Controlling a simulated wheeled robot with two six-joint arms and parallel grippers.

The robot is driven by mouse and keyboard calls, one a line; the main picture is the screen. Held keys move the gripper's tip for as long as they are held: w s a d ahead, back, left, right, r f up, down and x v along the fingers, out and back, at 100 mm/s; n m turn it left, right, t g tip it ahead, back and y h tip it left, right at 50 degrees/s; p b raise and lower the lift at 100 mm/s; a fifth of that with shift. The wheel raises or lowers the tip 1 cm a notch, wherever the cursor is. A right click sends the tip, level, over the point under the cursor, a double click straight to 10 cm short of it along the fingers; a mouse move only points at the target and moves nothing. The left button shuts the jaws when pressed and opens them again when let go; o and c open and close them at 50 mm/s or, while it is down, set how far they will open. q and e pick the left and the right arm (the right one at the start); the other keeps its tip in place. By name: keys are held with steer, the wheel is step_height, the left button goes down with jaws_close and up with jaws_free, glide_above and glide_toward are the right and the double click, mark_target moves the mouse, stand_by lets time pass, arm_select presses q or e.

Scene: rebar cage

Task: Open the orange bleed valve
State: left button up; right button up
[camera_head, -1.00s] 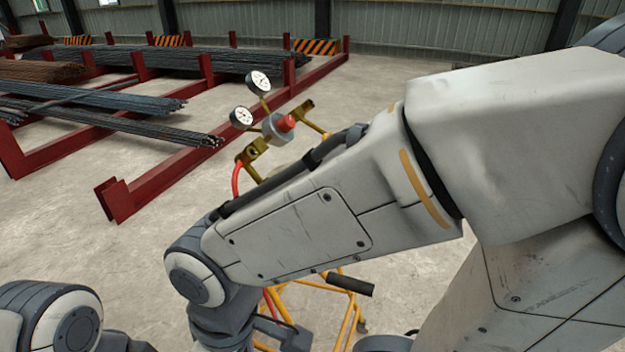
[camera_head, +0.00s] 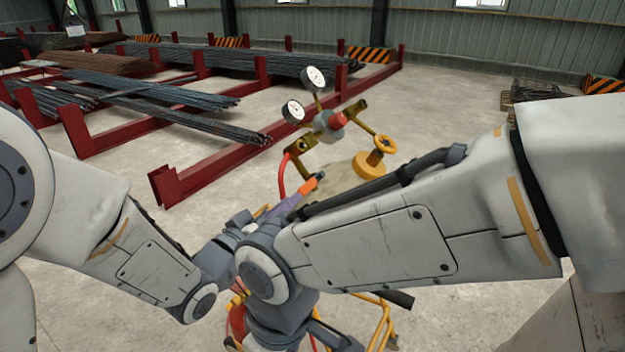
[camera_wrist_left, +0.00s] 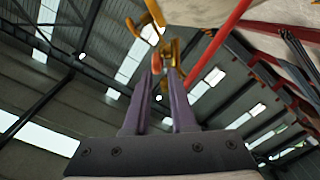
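My left gripper (camera_head: 312,183) reaches up toward the gauge assembly from behind my right forearm. In the left wrist view its two purple fingers (camera_wrist_left: 160,75) stand apart with a narrow gap. An orange piece (camera_wrist_left: 155,63), apparently the bleed valve handle, shows at the left fingertip; I cannot tell whether it touches. The orange piece (camera_head: 308,187) also shows at the fingers in the head view. Just above are a yellow valve body (camera_head: 300,146), a grey regulator with a red knob (camera_head: 338,120) and two white gauges (camera_head: 314,79). My right gripper is out of sight below its wrist.
A red hose (camera_head: 283,177) hangs from the yellow valve body. A yellow cart frame (camera_head: 381,322) is partly hidden by my right forearm.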

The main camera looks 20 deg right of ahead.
mark_target(312, 181)
arm_select(q)
steer(key=p+x, duration=0.2)
steer(key=x, duration=0.3)
steer(key=p+x, duration=0.2)
steer(key=x, duration=0.3)
steer(key=shift+d+r, duration=0.2)
steer(key=shift+r, duration=0.05)
jaws_close()
steer(key=shift+w, duration=0.1)
stand_by(1.0)
